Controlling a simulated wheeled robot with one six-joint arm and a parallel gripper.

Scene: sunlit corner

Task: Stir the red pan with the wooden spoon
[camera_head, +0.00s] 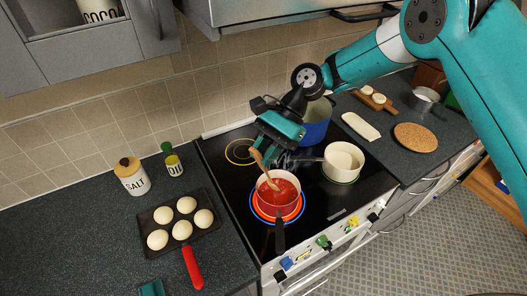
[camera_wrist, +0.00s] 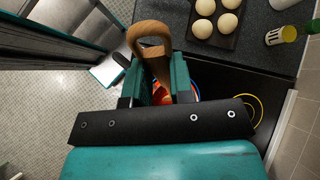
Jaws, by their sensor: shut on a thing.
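My gripper (camera_head: 264,146) is shut on the wooden spoon (camera_head: 262,162), above the stove. The spoon slants down, and its lower end is in the red sauce (camera_head: 286,190) inside the red pan (camera_head: 280,211). The pan stands on a glowing front burner with its dark handle toward the front. In the wrist view the spoon's looped wooden handle (camera_wrist: 150,32) sticks up between my gripper's fingers (camera_wrist: 160,88). The fingers and spoon hide most of the pan there; only bits of red show.
A cream pot (camera_head: 343,162) stands right of the red pan, and a blue pot (camera_head: 316,128) behind it. A range hood hangs above.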

